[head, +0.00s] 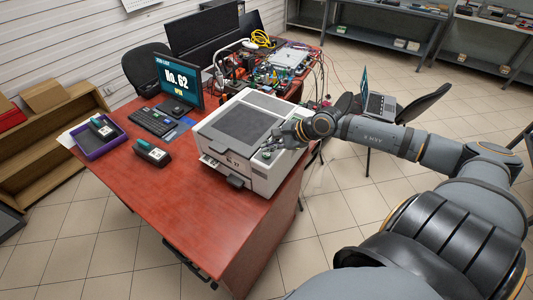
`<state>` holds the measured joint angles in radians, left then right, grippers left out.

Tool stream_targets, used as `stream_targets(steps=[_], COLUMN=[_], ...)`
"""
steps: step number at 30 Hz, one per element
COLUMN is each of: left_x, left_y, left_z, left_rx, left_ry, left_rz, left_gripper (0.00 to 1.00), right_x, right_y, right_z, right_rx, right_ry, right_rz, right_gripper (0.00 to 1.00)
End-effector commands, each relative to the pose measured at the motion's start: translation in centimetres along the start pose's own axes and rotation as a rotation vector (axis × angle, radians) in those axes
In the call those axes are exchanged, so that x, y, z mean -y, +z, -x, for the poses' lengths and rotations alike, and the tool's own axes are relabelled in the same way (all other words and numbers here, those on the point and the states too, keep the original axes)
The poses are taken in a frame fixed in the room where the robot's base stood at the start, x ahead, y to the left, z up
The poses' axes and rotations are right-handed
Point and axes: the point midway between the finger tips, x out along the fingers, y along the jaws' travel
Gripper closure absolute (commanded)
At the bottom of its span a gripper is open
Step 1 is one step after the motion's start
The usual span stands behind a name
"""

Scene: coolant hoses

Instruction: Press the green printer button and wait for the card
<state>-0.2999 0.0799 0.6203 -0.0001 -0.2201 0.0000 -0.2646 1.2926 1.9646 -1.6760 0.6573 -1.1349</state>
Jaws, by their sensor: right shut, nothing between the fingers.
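A white and grey printer (222,146) stands on the red-brown desk (182,205). My right gripper (268,152) is shut and empty, with its fingertips down at the printer's right front top, where a small patch of green shows. I cannot tell whether the fingertips touch the button. A light-coloured card or slip (208,161) shows at the slot on the printer's front left. A dark output part (236,182) juts from the printer's front. My left gripper is not in view.
A monitor (178,80) reading "No. 62", a keyboard (150,122), a purple tray (98,140) and a dark device (151,153) stand left of the printer. Cables and electronics (270,68) crowd the desk's back. The desk front is clear.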

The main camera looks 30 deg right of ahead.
Motion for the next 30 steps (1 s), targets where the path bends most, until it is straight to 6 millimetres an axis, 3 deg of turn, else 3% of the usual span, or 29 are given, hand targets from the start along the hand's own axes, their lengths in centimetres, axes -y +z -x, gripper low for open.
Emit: stream_targets(steps=[17, 30], left_x=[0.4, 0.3], left_y=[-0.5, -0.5], left_z=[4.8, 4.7], left_rx=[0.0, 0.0], left_ry=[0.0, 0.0], left_rz=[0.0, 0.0], left_gripper=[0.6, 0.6], right_x=[2.6, 2.5], right_y=[2.6, 2.5], right_z=[3.5, 3.5], right_rx=[0.0, 0.0], right_ry=[0.0, 0.0], right_rz=[0.0, 0.0], right_gripper=[1.0, 1.0])
